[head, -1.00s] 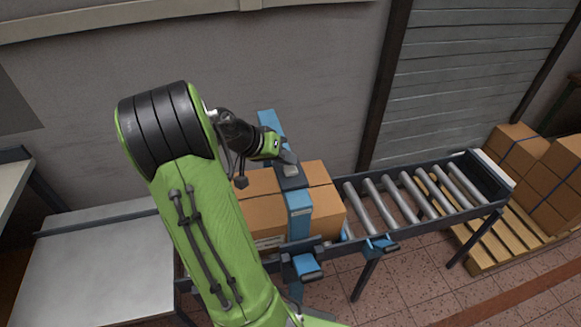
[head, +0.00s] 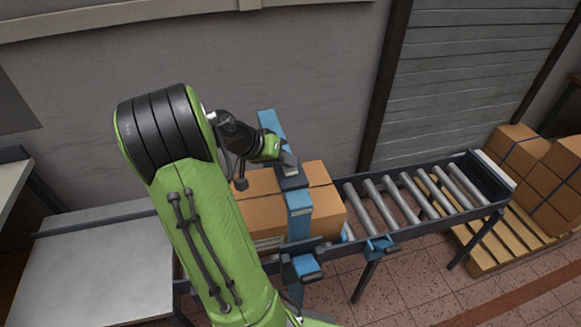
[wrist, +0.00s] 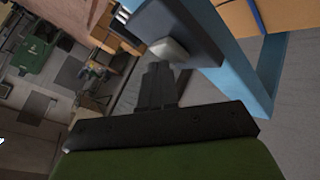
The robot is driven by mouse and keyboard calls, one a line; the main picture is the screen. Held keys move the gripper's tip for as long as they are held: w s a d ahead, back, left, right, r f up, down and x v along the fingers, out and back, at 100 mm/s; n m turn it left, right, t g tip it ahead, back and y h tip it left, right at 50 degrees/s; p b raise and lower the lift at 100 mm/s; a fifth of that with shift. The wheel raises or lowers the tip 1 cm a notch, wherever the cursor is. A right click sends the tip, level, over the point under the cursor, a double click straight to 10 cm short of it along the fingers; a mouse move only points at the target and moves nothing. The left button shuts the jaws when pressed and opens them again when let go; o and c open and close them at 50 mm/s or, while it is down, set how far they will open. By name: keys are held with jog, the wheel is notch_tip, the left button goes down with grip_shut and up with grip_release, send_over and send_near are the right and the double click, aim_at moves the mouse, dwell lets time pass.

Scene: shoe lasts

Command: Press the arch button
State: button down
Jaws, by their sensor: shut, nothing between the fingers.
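A blue arch (head: 300,215) stands over the conveyor, around a cardboard box. A dark panel (head: 293,182) is on top of the arch. The pale, blocky arch button (wrist: 168,50) sits on this panel in the wrist view, and part of it shows in the head view (head: 291,171). My gripper (head: 290,160) is shut and empty. Its fingertips (wrist: 157,68) are right at the near side of the button. I cannot tell whether they touch it or whether it is pressed in.
The cardboard box (head: 328,207) lies on the roller conveyor (head: 415,195) under the arch. A grey table (head: 95,265) is at the left. Strapped boxes (head: 515,155) stand on a wooden pallet (head: 500,245) at the right. A wall (head: 300,60) rises behind the conveyor.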

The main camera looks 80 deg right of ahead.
aim_at(286, 169)
jog(key=shift+f, duration=0.25)
jog(key=shift+r+p, duration=0.35)
jog(key=shift+r, duration=0.4)
notch_tip(286, 169, up, 6)
jog(key=p, duration=0.5)
jog(key=shift+w, duration=0.1)
dwell(0.7)
